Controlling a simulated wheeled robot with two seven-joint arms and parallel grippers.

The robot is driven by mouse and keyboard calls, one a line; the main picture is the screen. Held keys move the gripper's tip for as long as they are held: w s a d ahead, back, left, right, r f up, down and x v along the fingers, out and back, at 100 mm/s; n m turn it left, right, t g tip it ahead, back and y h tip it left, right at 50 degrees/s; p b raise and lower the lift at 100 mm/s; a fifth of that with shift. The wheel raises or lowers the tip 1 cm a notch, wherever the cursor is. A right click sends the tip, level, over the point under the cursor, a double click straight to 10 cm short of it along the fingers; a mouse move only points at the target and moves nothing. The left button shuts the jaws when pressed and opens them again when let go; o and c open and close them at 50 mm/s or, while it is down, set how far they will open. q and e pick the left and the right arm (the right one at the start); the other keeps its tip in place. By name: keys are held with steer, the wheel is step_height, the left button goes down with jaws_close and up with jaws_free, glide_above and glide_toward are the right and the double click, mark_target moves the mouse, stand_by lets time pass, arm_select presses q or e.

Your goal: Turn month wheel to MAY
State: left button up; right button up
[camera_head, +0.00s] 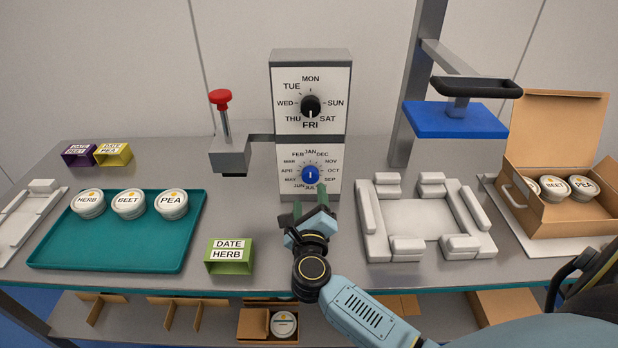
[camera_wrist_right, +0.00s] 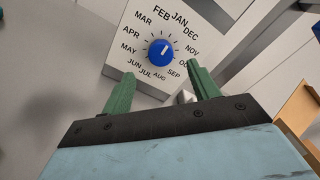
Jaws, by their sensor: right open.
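The month wheel is a blue knob (camera_head: 310,174) with a short white mark, on the lower white panel of an upright grey post. Month names ring it, JAN at the top, MAY at the lower left. The mark lies along the JAN–JUL line; I cannot tell a pointer end. My right gripper (camera_head: 310,198) is open and empty just below and in front of the knob. In the right wrist view the blue knob (camera_wrist_right: 161,52) shows beyond and between the green fingertips (camera_wrist_right: 160,72), apparently untouched. My left gripper is not in view.
A black weekday knob (camera_head: 310,106) sits above, at FRI. A red-topped plunger (camera_head: 221,97) stands left. A teal tray (camera_head: 115,256) with tubs and a green label box (camera_head: 230,267) lie left. A white fixture (camera_head: 375,222) and an open carton (camera_head: 555,222) are right.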

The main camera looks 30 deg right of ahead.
mark_target(309, 177)
steer(key=x, duration=0.8)
steer(key=shift+w, duration=0.15)
steer(key=c, duration=1)
